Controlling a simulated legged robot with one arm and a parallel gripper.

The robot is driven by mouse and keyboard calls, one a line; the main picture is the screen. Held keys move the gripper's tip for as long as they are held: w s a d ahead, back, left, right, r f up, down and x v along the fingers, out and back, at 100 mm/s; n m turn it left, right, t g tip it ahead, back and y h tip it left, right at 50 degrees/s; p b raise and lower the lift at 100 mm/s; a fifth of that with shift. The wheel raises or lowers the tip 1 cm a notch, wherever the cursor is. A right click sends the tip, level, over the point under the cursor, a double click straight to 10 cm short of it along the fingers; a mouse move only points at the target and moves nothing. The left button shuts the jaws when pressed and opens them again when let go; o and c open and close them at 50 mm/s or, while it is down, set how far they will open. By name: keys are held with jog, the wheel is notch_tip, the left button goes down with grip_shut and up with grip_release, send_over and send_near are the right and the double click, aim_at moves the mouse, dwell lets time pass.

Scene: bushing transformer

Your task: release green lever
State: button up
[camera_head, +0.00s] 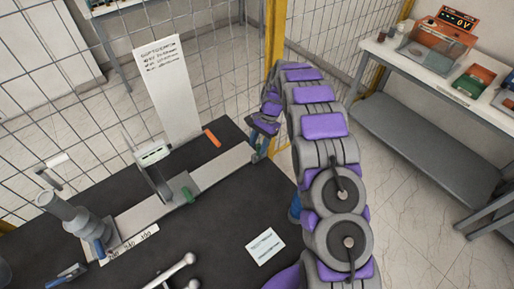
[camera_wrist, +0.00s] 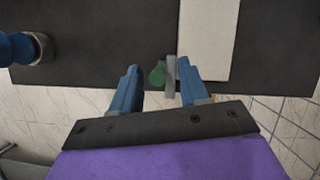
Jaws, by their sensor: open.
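My gripper (camera_head: 257,152) is over the far right end of that plate, apart from this lever. In the wrist view, my gripper (camera_wrist: 158,67) is open, with its two blue fingers spread. A rounded green piece (camera_wrist: 158,74) shows between them, beside a narrow grey bar (camera_wrist: 171,78) that is close to the right finger. I cannot tell whether this green piece is the same lever or whether a finger touches it.
A white sign (camera_head: 168,90) stands behind the plate, near an orange strip (camera_head: 212,138). A grey cylinder (camera_head: 76,216) is at the left, and a white label (camera_head: 265,246) lies in front. Wire fencing (camera_head: 220,60) closes off the back. A side table (camera_head: 425,65) holds equipment at right.

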jog(key=p+v, duration=0.1)
jog(key=v, duration=1.3)
jog(key=shift+r, duration=0.35)
jog(key=shift+w+d+f, duration=0.1)
jog(key=shift+w+d, duration=0.05)
